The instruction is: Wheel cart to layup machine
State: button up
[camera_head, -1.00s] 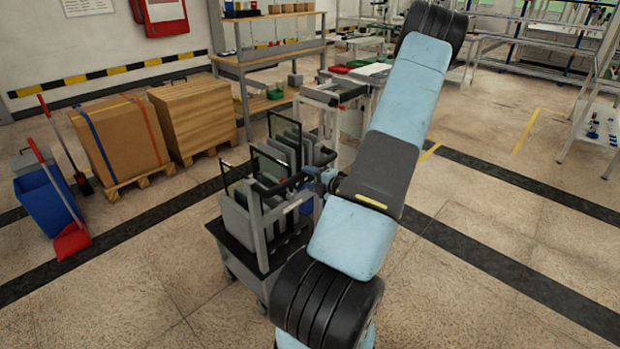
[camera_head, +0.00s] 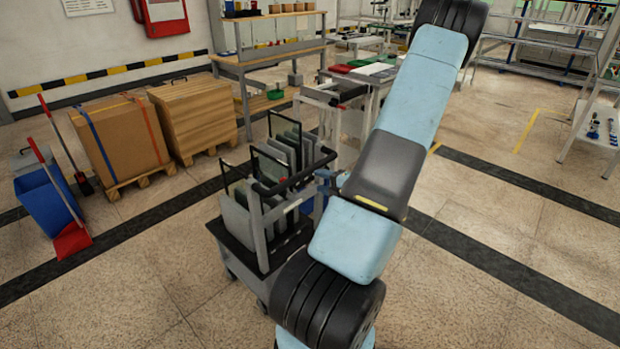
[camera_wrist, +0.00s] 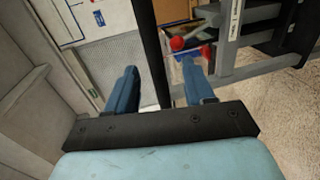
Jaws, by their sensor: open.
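The cart (camera_head: 232,243) stands left of my arm in the head view, with upright grey panels (camera_head: 290,150) in its black-framed racks. Its black handle bar (camera_head: 288,183) runs along the side facing my arm. My gripper (camera_head: 325,183) is at the right end of this bar, partly hidden behind my arm. In the wrist view my gripper (camera_wrist: 160,86) has its two blue fingers spread apart. The black handle bar (camera_wrist: 149,45) runs between them in the picture, with space on both sides. How deep the bar sits between the fingers is unclear. The layup machine cannot be made out with certainty.
A workbench (camera_head: 275,57) and a small grey table (camera_head: 330,97) stand behind the cart. Strapped boxes on pallets (camera_head: 120,140), a blue bin (camera_head: 48,198) and a red dustpan (camera_head: 72,240) are at left. Floor at right (camera_head: 500,240) is clear.

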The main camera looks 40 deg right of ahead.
jog(key=v, duration=0.7)
jog(key=shift+s, duration=0.35)
jog(key=shift+r, duration=0.1)
jog(key=shift+c, duration=0.3)
